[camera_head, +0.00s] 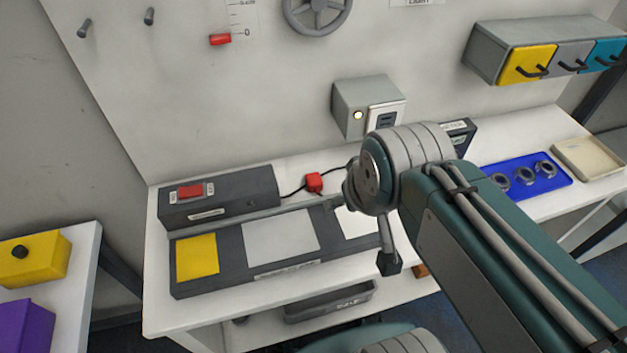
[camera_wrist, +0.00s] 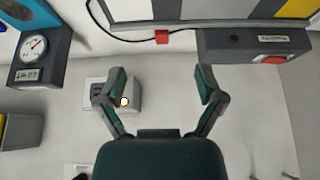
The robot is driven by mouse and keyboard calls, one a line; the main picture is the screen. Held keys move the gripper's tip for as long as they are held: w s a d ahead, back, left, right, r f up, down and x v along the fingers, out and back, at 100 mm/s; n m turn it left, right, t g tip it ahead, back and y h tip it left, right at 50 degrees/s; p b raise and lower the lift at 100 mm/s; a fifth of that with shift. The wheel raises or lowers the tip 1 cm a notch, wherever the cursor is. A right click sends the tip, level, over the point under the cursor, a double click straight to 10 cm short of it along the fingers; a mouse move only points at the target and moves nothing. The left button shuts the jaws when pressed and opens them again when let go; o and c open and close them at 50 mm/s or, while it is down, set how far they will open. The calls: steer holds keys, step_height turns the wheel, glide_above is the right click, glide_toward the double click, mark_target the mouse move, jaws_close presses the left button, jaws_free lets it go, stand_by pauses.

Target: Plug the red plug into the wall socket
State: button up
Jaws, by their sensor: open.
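The small red plug (camera_head: 314,182) lies at the back of the white table, on a black cable. It also shows in the wrist view (camera_wrist: 162,37), ahead of the fingertips. The wall socket (camera_head: 386,118) is a light plate on a grey box with a lit round lamp, mounted on the wall above the table. In the wrist view the socket (camera_wrist: 97,92) is partly covered by the left finger. My gripper (camera_wrist: 161,84) is open with nothing between its fingers, and apart from the plug. In the head view the arm largely hides it.
A dark box with a red switch (camera_head: 190,191) stands left of the plug. In front lies a dark tray with yellow and pale pads (camera_head: 280,236). A blue tray with metal rings (camera_head: 497,169) is at right. A gauge device (camera_wrist: 40,57) shows in the wrist view.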

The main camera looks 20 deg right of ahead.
steer(key=w+f+g, duration=0.1)
steer(key=w+g, duration=0.2)
steer(key=w, duration=0.7)
steer(key=g, duration=0.2)
glide_toward(313, 178)
steer(key=shift+d+r, duration=0.15)
steer(key=shift+d, duration=0.3)
step_height(313, 178, down, 6)
steer(key=shift+r, duration=0.15)
steer(key=f, duration=0.5)
steer(key=shift+w+a, duration=0.2)
steer(key=shift+a, duration=0.2)
